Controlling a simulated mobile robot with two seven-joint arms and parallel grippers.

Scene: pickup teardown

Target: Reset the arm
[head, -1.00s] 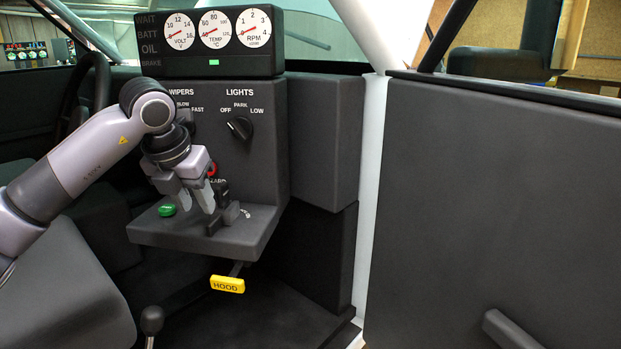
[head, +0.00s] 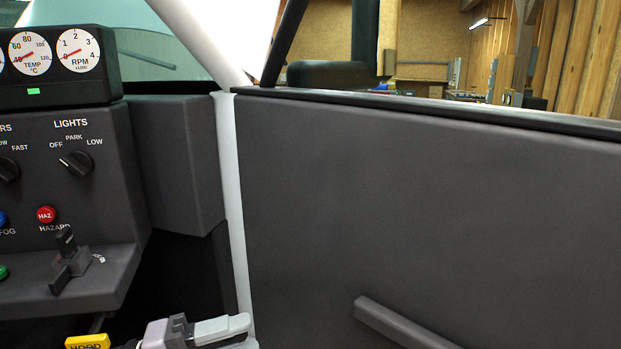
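My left gripper (head: 240,331) shows at the bottom edge of the head view, right of the yellow HOOD handle (head: 88,342). Its pale fingers point right toward the white pillar and the door panel. The lower part is cut off by the frame edge, so I cannot tell whether it is open or shut. I see nothing held in it. The rest of my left arm is out of view, and so is my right gripper.
The dash console (head: 62,194) stands at left, with a lights knob (head: 77,163), a red hazard button (head: 46,214) and a dark lever (head: 69,264) on its ledge. A door panel (head: 430,210) with an armrest (head: 400,325) fills the right.

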